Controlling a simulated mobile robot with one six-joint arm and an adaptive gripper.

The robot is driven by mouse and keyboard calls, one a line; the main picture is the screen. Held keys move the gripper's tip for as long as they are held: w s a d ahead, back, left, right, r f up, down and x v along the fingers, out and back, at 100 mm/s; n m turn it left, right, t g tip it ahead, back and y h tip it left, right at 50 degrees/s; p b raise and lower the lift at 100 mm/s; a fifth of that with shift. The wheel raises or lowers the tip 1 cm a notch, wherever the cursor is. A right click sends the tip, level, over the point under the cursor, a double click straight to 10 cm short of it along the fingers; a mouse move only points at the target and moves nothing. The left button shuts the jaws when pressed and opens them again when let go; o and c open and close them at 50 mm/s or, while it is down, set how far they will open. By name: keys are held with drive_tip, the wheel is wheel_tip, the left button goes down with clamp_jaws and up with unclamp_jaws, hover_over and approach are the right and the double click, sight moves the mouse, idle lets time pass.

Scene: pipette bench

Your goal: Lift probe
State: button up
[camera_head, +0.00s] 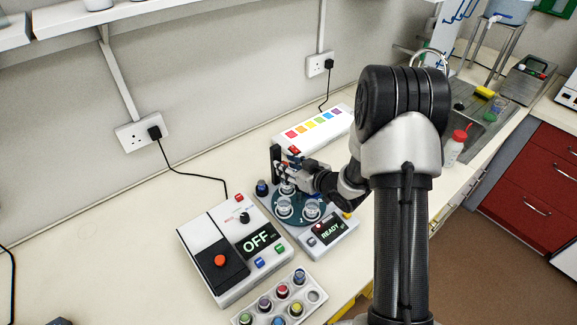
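I cannot clearly pick out the probe; it may be hidden behind my gripper. My gripper (283,166) is small in the view, at the back of a grey device (334,244) whose display reads READY. Its fingers are beside a dark upright part (276,162) there, and I cannot tell whether they touch it or are open or shut. The device carries a blue round carousel (302,220) with several clear cups below my gripper. A dark blue knob (262,188) stands at its left back corner.
Left is a white unit (228,250) with an orange-red button and a display reading OFF. A rack (255,313) of colour-capped vials is in front. A long white box (318,128) with coloured squares lies behind. A red-capped bottle (455,148) stands by the sink.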

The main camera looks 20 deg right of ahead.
clamp_jaws()
idle(0.3)
drive_tip(key=shift+r, duration=0.1)
wheel_tip(320, 180, up, 6)
drive_tip(key=p, duration=0.3)
drive_tip(key=shift+w, duration=0.1)
drive_tip(key=shift+f, duration=0.2)
drive_tip(key=shift+c, duration=0.2)
unclamp_jaws()
drive_tip(key=shift+r, duration=0.1)
drive_tip(key=o, duration=0.3)
